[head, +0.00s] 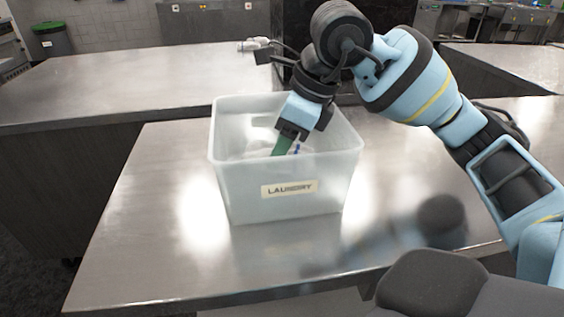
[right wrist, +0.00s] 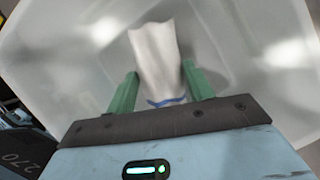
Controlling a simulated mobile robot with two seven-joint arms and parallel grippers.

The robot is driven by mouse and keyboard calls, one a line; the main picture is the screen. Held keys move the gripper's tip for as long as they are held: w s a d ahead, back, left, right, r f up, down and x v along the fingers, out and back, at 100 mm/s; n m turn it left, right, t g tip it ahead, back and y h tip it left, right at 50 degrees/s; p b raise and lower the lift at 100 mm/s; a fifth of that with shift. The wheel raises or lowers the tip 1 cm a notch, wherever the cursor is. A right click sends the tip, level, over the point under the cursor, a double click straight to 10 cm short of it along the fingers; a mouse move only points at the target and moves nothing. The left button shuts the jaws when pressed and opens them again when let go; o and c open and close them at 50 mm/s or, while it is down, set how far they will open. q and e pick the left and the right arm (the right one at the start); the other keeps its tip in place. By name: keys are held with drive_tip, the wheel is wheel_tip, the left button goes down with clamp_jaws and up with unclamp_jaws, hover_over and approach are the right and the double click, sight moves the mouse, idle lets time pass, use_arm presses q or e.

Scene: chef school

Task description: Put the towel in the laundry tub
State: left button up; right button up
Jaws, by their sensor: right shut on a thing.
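The laundry tub (head: 240,187) is a translucent white bin with a "LAUNDRY" label, standing upright on a steel table. My right gripper (head: 284,150) reaches down into it from above, its green fingers below the rim level. The towel (right wrist: 157,62) is white with a blue stripe. In the right wrist view it lies between the two green fingers of my right gripper (right wrist: 160,88), which is shut on it, and it hangs inside the tub. In the head view only a small part of the towel (head: 296,149) shows, partly hidden by the tub wall. My left gripper is not in view.
The steel table (head: 140,245) is bare around the tub. Another steel counter (head: 120,85) stands behind to the left, and one more (head: 515,65) at the back right. A grey bin with a green lid (head: 50,40) stands far left.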

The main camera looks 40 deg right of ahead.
drive_tip(key=shift+f+b, duration=0.3)
drive_tip(key=shift+f, duration=1.55)
drive_tip(key=shift+f, duration=0.1)
drive_tip(key=o, duration=1.1)
drive_tip(key=shift+c, duration=0.2)
drive_tip(key=shift+s+d+r, duration=0.1)
drive_tip(key=shift+r, duration=0.45)
drive_tip(key=p+v, duration=0.1)
drive_tip(key=v, duration=1)
drive_tip(key=shift+p, duration=0.4)
